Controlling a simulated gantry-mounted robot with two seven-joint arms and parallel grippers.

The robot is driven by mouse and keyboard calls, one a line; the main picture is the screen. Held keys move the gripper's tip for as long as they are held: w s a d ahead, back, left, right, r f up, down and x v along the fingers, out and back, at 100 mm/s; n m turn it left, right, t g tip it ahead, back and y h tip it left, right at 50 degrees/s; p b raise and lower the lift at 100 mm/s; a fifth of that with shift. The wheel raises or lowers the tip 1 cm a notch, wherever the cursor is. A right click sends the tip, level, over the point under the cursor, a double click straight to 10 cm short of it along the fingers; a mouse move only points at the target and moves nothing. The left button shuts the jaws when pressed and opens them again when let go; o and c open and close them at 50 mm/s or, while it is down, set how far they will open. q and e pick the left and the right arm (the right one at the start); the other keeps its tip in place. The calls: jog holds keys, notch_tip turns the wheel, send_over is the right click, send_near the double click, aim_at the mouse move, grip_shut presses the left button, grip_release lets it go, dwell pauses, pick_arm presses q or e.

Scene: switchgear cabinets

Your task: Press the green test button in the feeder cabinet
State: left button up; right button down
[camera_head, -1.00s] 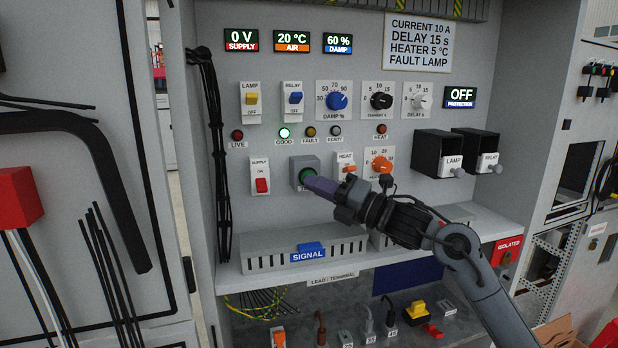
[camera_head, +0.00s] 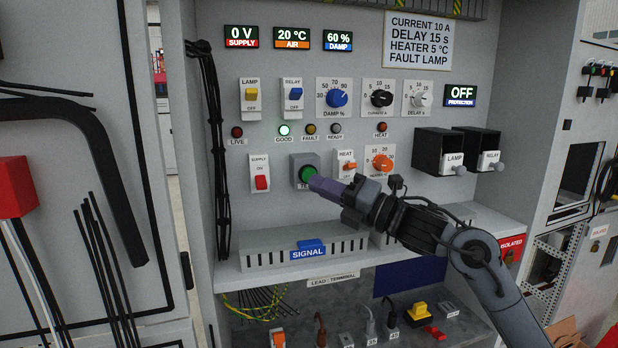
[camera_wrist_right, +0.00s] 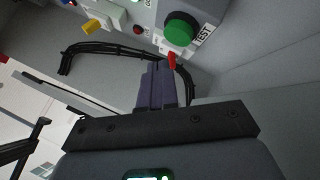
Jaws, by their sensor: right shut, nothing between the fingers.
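The green test button (camera_head: 307,173) sits in a grey square housing on the cabinet panel, below the indicator lamps. My right gripper (camera_head: 314,184) is shut and empty, its purple-grey fingers pointing at the button from the lower right. In the head view the fingertips overlap the housing's lower right part and partly cover its label. In the right wrist view the green button (camera_wrist_right: 181,28) shows beyond and to the right of the fingertips (camera_wrist_right: 158,66), with a TEST label beside it. A gap shows there between tips and button. My left gripper is not in view.
A red supply switch (camera_head: 261,182) is left of the button; the heat switch (camera_head: 347,164) and orange heater knob (camera_head: 382,161) are right. Below is a slotted ledge with a blue SIGNAL tag (camera_head: 309,249). Black cables (camera_head: 215,150) hang at the left.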

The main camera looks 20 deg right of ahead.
jog(key=s+b, duration=0.1)
jog(key=s, duration=0.2)
jog(key=shift+s+a+f+b, duration=0.1)
jog(key=shift+s+f+b, duration=0.1)
jog(key=shift+b, duration=0.2)
jog(key=shift+s+r, duration=0.15)
jog(key=shift+s, duration=0.55)
